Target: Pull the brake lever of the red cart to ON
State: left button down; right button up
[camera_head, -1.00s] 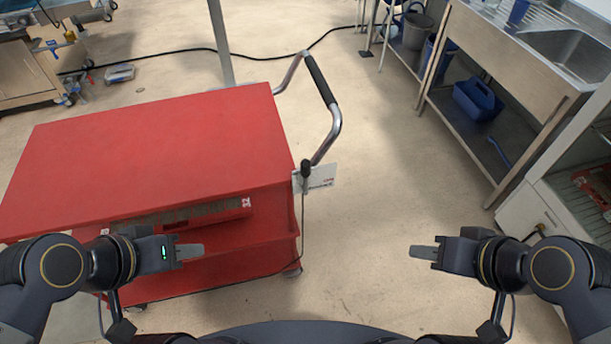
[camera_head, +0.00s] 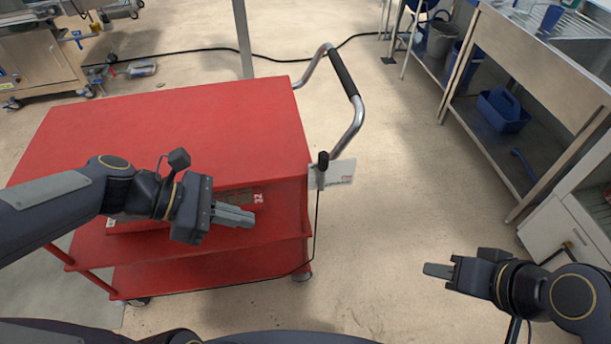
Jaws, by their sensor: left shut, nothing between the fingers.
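The red cart (camera_head: 180,130) stands at left centre, with a flat red top and lower shelves. Its curved push handle (camera_head: 343,75) with a black grip rises at the cart's right end. The brake lever (camera_head: 322,162) has a black knob and sits at the cart's near right corner, in front of a white label plate (camera_head: 341,173). A thin dark rod or cable runs down from it. My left gripper (camera_head: 250,217) is shut and empty in front of the cart's side, left of and below the lever. My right gripper (camera_head: 428,269) is over the floor at right, apart from the cart; its fingers look together.
A steel sink bench (camera_head: 540,75) with a blue caddy (camera_head: 504,108) on its lower shelf stands at right. A white cabinet (camera_head: 560,225) is at the right edge. A thin post (camera_head: 243,40) stands behind the cart. The floor (camera_head: 400,200) between cart and bench is clear.

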pick_arm(q)
jog(key=w+a+f+n+t+h+b, duration=0.1)
jog(key=w+f+n+t+h+b, duration=0.1)
jog(key=w+n, duration=0.4)
jog(key=w+a+f+n+t+h+b, duration=0.2)
jog(key=w+f+n, duration=0.3)
jog(key=n, duration=0.9)
jog(key=shift+w+t+h, duration=0.6)
jog(key=shift+w, duration=0.3)
jog(key=b, duration=0.2)
send_near(323, 172)
jog(key=w+d+r, duration=0.3)
jog(key=d, duration=0.2)
jog(key=shift+f, duration=0.2)
